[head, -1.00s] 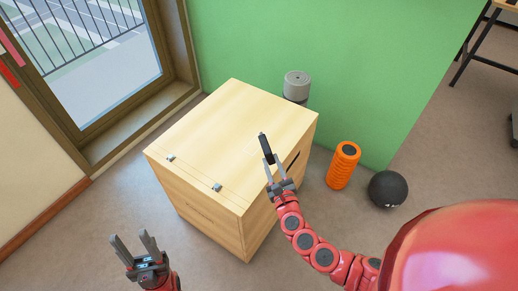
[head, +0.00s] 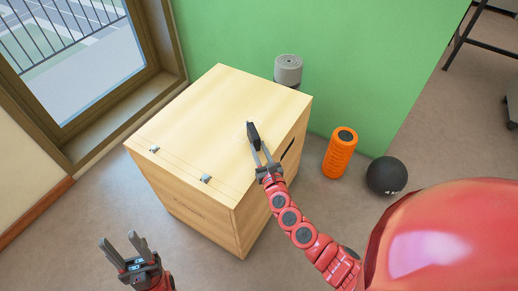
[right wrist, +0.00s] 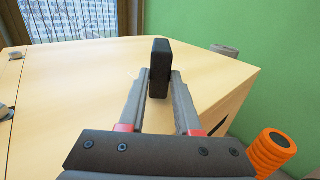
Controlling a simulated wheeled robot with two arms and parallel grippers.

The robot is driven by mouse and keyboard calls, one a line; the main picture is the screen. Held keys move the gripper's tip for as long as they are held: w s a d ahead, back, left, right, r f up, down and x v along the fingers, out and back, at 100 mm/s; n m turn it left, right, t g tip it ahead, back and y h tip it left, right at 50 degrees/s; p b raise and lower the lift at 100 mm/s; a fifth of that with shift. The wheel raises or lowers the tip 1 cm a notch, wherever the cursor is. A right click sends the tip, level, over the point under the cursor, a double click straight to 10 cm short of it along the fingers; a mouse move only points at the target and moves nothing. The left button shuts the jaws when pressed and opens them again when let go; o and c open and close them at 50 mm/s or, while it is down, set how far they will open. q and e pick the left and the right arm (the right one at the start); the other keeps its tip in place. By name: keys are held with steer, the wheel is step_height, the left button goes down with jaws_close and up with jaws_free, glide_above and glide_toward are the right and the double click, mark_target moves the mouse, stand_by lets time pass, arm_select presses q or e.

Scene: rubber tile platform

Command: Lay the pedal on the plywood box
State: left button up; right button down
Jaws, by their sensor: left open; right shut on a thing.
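The black pedal (head: 253,134) is held between the fingertips of my right gripper (head: 260,151), which is shut on it. In the right wrist view the pedal (right wrist: 160,68) stands on edge between the two fingers, over the top of the plywood box. Whether its lower end touches the box top I cannot tell. The plywood box (head: 215,110) stands on the floor with a pale flat top, and it fills much of the right wrist view (right wrist: 70,85). My left gripper (head: 126,250) is open and empty, left of and in front of the box.
Two small metal latches (head: 206,179) sit near the box top's front left edge. A grey roll (head: 288,69) stands behind the box. An orange foam roller (head: 340,153) and a black ball (head: 386,175) are to the right. Most of the box top is clear.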

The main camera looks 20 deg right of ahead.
steer(key=shift+f+b, duration=0.45)
steer(key=shift+f, duration=0.2)
steer(key=c, duration=0.5)
jaws_free()
steer(key=shift+s+a, duration=0.2)
steer(key=shift+s, duration=4.15)
steer(key=shift+s+a, duration=0.15)
steer(key=shift+s, duration=4.2)
